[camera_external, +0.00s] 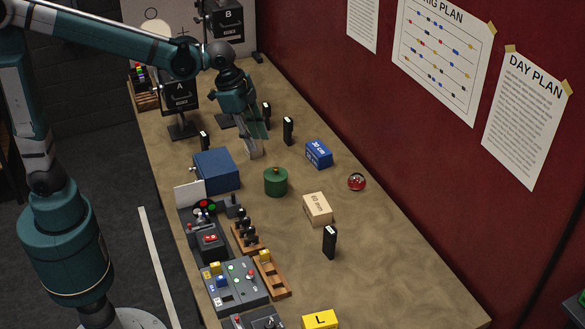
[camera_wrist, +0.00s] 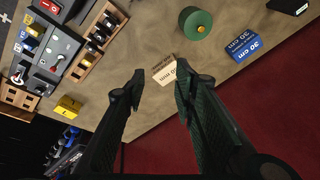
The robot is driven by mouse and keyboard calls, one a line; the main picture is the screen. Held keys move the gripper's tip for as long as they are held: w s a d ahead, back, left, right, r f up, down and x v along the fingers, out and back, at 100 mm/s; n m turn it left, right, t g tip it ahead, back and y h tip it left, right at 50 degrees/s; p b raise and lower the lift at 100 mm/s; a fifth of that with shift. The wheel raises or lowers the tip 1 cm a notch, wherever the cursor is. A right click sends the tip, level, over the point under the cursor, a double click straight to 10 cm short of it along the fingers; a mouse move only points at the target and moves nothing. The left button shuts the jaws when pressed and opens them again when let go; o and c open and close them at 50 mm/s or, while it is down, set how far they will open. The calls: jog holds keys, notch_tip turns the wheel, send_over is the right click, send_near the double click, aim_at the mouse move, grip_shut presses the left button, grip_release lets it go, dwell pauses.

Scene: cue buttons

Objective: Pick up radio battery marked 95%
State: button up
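Several upright black blocks that look like radio batteries stand on the table in the external view. One is at the front right (camera_external: 330,242), one right of my gripper (camera_external: 288,131), one behind it (camera_external: 267,115) and one to its left (camera_external: 204,140). Their percentage marks are too small to read, so I cannot tell which is 95%. My gripper (camera_external: 256,142) is above the table's middle, pointing down. In the wrist view my gripper (camera_wrist: 160,72) has its fingers apart with nothing held between them. A black object (camera_wrist: 288,5) is cut off at that view's top right.
Near my gripper are a dark blue box (camera_external: 217,171), green cylinder (camera_external: 276,182), blue 30 cm block (camera_external: 319,154), beige block (camera_external: 317,209) and red dome (camera_external: 356,182). Control boxes (camera_external: 235,284) and wooden racks (camera_external: 272,275) line the left edge. The right front table is mostly clear.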

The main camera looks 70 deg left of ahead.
jog(key=w+d+f+m+g+p, duration=0.1)
jog(key=w+d+f+m, duration=0.1)
jog(key=w+d+f, duration=0.4)
jog(key=w+d+f+m+g, duration=0.15)
jog(key=w+d, duration=0.25)
jog(key=d, duration=0.4)
jog(key=m+p, duration=0.2)
jog(key=m, duration=0.2)
send_near(330, 249)
jog(key=shift+w+a+r+g+y, duration=0.25)
jog(key=shift+w+a+y, duration=0.15)
jog(key=shift+w, duration=0.25)
jog(key=shift+d+f, duration=0.2)
jog(key=shift+f, duration=0.05)
jog(key=shift+f, duration=0.1)
jog(key=shift+f, duration=3.25)
jog(key=shift+f, duration=0.1)
jog(key=shift+s+a+f, duration=0.1)
jog(key=shift+f, duration=2.45)
jog(key=shift+c, duration=0.5)
jog(key=c, duration=0.8)
